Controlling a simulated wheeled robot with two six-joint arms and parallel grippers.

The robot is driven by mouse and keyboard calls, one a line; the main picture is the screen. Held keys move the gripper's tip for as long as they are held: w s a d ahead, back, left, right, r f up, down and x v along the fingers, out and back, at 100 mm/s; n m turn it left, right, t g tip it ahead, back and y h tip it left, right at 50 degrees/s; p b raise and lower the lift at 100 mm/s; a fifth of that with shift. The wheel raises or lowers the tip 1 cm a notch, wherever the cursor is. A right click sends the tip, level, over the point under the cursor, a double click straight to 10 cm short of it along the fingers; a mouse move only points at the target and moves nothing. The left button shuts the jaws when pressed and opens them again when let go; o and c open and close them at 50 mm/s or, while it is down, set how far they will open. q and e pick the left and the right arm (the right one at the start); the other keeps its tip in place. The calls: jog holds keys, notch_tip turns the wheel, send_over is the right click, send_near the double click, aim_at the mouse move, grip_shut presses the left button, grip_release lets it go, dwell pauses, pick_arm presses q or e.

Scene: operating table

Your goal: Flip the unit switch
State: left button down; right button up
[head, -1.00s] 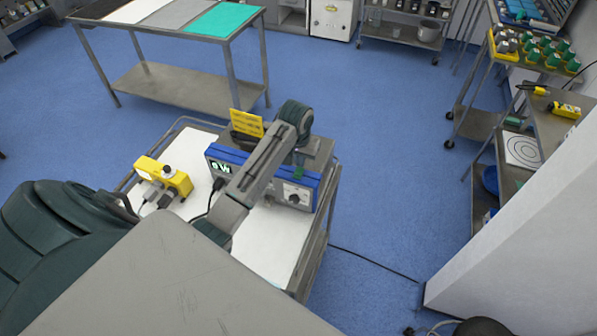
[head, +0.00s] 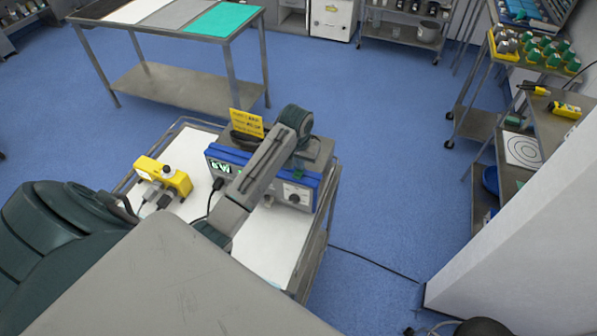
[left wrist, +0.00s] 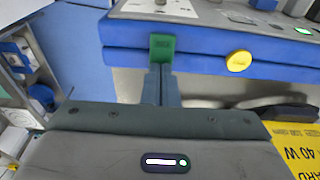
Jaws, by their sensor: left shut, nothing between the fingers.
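The unit (head: 290,192) is a blue-rimmed box with a pale front panel, a lit green display (head: 221,167) and a knob. It stands on a cart, partly hidden behind my left arm. A small green switch-like block (left wrist: 162,47) sits on the unit's blue rim in the left wrist view, with a round yellow button (left wrist: 239,61) to its right. My left gripper (left wrist: 161,80) is shut and empty. Its fingertips are right at the near edge of the green block; I cannot tell whether they touch. My right gripper is not in view.
A yellow box (head: 164,174) with plugs and cables stands left of the unit on the white cart top (head: 262,246). A yellow card (head: 247,123) stands behind the unit. A cable runs across the blue floor at right.

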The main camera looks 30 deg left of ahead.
pick_arm(q)
notch_tip(320, 180, up, 2)
jog(key=shift+p, duration=0.5)
jog(key=shift+r, duration=2.4)
jog(key=shift+f, duration=0.1)
